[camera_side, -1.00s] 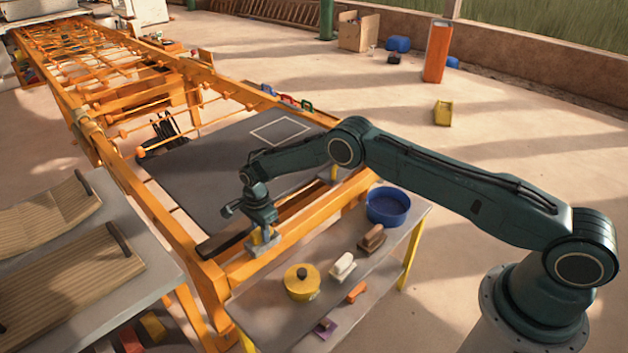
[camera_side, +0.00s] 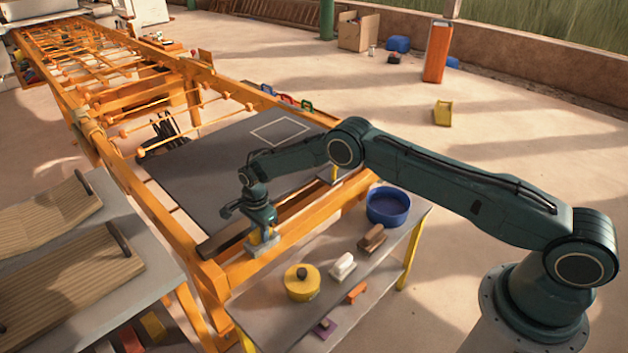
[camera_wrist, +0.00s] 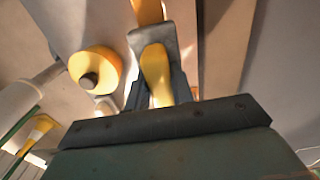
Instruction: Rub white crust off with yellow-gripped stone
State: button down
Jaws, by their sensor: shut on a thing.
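My gripper (camera_side: 260,232) is shut on the yellow grip of a grey stone (camera_side: 264,245). The stone is at the orange frame's near end, by the near edge of the dark panel (camera_side: 225,175). In the wrist view my fingers (camera_wrist: 162,95) stand on both sides of the yellow grip (camera_wrist: 156,72), with the flat grey stone (camera_wrist: 145,38) beyond it. The stone appears to be on or just above the orange beam (camera_wrist: 148,10); I cannot tell if they touch. I cannot make out any white crust; the stone and gripper hide the spot beneath.
A side table (camera_side: 272,317) holds a yellow round pot (camera_side: 301,288), a white-handled block (camera_side: 342,266), a brown brush-like block (camera_side: 373,238) and a blue bowl (camera_side: 388,206). Wooden curved boards (camera_side: 75,270) lie on a grey bench at left. The dark panel's top is mostly clear.

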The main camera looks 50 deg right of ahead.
jog(key=shift+d, duration=3.15)
jog(key=shift+d+r, duration=0.1)
jog(key=shift+d, duration=0.05)
notch_tip(320, 180, up, 8)
jog(key=shift+r, duration=0.1)
